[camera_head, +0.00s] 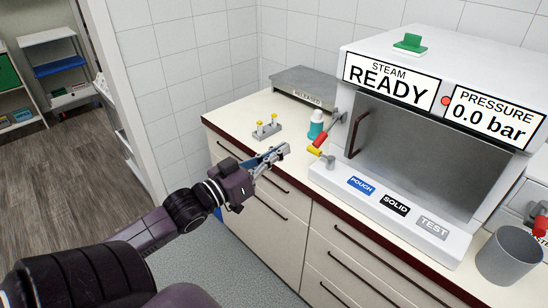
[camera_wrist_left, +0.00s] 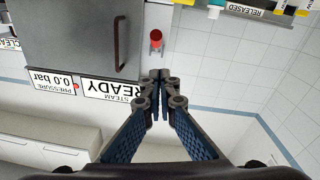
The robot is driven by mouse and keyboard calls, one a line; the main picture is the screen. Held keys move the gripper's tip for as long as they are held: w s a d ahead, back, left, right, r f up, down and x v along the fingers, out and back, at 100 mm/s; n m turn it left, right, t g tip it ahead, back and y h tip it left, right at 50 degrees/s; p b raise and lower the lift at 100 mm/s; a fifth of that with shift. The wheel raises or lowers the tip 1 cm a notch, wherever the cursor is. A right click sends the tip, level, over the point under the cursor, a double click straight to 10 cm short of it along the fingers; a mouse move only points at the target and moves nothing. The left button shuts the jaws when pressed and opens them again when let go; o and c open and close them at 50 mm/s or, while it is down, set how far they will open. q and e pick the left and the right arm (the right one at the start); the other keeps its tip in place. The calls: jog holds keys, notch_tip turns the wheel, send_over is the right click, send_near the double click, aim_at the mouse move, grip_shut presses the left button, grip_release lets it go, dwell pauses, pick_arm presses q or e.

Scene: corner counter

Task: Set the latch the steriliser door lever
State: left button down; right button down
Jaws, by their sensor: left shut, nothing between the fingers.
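The steriliser (camera_head: 440,48) is a white box with signs reading STEAM READY and PRESSURE 0.0 bar. Its grey door (camera_head: 415,150) looks shut and has a dark handle (camera_head: 358,133) on its left side.
A blue-capped bottle (camera_head: 316,124), a small rack with yellow-topped vials (camera_head: 268,128) and a metal RELEASED tray (camera_head: 308,80) stand on the counter behind the gripper. A grey cup (camera_head: 508,256) is at the right. POUCH, SOLID and TEST labels mark the steriliser's front ledge.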

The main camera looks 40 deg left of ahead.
pick_arm(q)
jog(key=shift+s+a+f, duration=0.1)
jog(key=shift+s+f, duration=0.1)
jog(key=shift+s, duration=0.65)
pick_arm(e)
jog(key=shift+s+d+f, duration=0.1)
jog(key=shift+s+f, duration=0.05)
jog(key=shift+s, duration=0.55)
